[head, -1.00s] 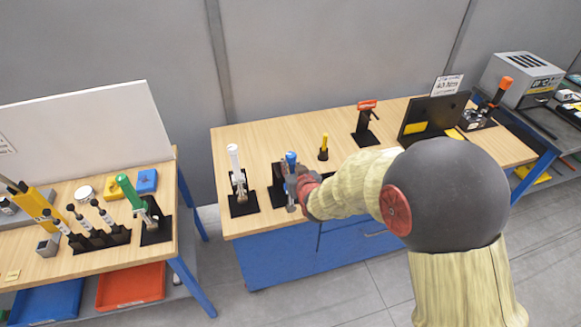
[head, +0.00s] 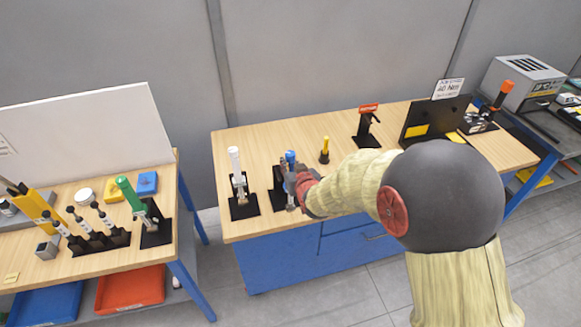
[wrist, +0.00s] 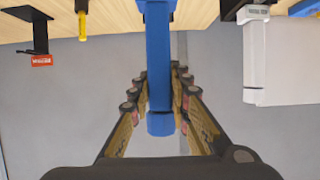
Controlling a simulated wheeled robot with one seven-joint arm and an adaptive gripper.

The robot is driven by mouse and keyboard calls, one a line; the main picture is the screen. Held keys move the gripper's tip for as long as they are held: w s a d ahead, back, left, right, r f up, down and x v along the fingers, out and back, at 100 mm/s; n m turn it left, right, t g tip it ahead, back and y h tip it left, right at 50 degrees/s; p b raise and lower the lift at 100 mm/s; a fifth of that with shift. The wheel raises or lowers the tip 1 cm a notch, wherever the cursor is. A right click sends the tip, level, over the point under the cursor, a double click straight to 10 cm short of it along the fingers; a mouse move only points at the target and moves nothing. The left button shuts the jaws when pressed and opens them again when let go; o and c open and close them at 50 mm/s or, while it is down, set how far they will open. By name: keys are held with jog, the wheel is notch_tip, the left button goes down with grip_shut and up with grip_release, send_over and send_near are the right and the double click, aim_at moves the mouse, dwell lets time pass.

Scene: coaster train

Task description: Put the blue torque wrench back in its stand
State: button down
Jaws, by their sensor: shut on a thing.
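The blue torque wrench (head: 291,157) is upright at the front of the wooden bench, at its black stand (head: 279,195). I cannot tell whether it is seated in the stand or just in front of it. My gripper (head: 297,188) is at the wrench from the right side and hides part of the stand. In the wrist view the blue handle (wrist: 159,70) runs between the two fingers of my gripper (wrist: 160,85), which are closed in on it. The wrench's lower end and the stand's holder are not clear.
A white-handled wrench stands in its own stand (head: 243,205) just left. A yellow-handled tool (head: 325,149) and a red-topped black stand (head: 367,125) are behind and right. A green-handled wrench (head: 131,194) stands on the left bench. Bare wood lies behind the stands.

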aim_at(291, 163)
jog(key=w+a+b, duration=0.2)
jog(key=w+b, duration=0.1)
jog(key=w, duration=0.5)
jog(key=shift+a+r, duration=0.15)
jog(key=shift+r, duration=0.1)
dwell(2.8)
jog(key=shift+b, duration=0.45)
dwell(0.5)
jog(key=shift+f+b, duration=0.85)
dwell(0.9)
jog(key=c, duration=1.6)
grip_release()
jog(key=shift+f, duration=0.1)
jog(key=v, duration=1.2)
jog(key=shift+s+a+f, duration=0.1)
jog(key=shift+f, duration=0.1)
